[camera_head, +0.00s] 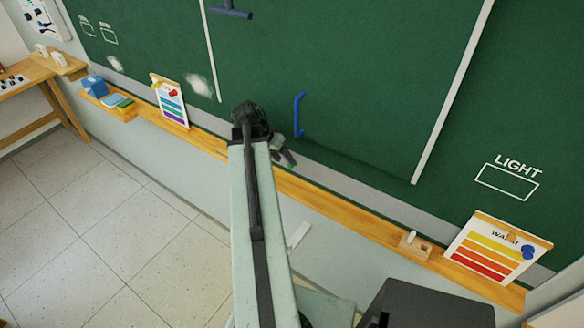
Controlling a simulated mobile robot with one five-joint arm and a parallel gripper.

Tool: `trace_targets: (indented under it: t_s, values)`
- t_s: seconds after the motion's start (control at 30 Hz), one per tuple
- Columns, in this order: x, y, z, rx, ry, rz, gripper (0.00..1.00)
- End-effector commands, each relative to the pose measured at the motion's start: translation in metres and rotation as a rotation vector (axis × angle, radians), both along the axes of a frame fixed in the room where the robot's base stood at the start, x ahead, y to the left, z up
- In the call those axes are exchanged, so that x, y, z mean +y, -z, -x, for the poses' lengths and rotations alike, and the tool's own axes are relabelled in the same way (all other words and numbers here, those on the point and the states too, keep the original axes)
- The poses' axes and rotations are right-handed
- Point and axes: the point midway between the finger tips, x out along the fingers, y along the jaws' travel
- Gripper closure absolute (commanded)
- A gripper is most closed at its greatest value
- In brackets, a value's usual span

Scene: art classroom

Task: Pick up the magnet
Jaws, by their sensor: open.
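Small round magnets show on two colour charts. On the right chart (490,262), labelled "WARM", there is a blue magnet (528,252) and a smaller yellow-orange one (511,237). On the left chart (172,108), a red magnet (172,93) sits near the top, with a yellow spot beside it. My gripper (288,158) is at the end of my arm in the middle, in front of the board's lower edge and apart from both charts. It is open, and nothing shows between its small dark fingers. My arm hides part of the ledge.
A wooden ledge (350,212) runs along the bottom of the green chalkboard (350,60). A small wooden holder (415,246) with a white piece stands on it. Blue handles (298,115) stick out from the board. A blue box (95,85) is at left. Tiled floor (90,220) is clear.

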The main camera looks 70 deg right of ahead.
Motion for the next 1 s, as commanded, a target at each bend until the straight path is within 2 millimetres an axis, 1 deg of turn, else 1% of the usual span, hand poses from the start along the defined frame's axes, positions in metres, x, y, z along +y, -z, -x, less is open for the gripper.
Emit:
trace_targets:
  t_s: [0.03,0.1,0.2,0.43,0.47,0.5,0.57,0.6,0.63,0.87,0.93,1.0]
  values:
    - [-0.004,0.015,0.003,0.0,0.002,0.0,0.54]
    - [-0.009,0.028,0.006,0.0,0.002,-0.001,0.54]
    - [-0.013,0.04,0.011,0.0,0.0,0.0,0.54]
    - [-0.015,0.037,0.013,0.0,0.0,0.0,0.54]
    - [-0.015,0.037,0.013,0.0,0.0,0.0,0.6]
    - [-0.015,0.036,0.013,0.0,0.0,0.0,0.71]
    - [-0.015,0.036,0.013,0.0,0.0,0.0,0.88]
    - [-0.015,0.036,0.013,0.0,0.0,0.0,0.99]
    - [-0.015,0.036,0.013,0.0,0.0,0.0,1.0]
    - [-0.015,0.036,0.013,0.0,0.0,0.0,1.0]
    - [-0.013,0.034,0.012,0.0,0.0,0.0,1.0]
    - [-0.01,0.026,0.008,0.001,-0.002,-0.001,1.0]
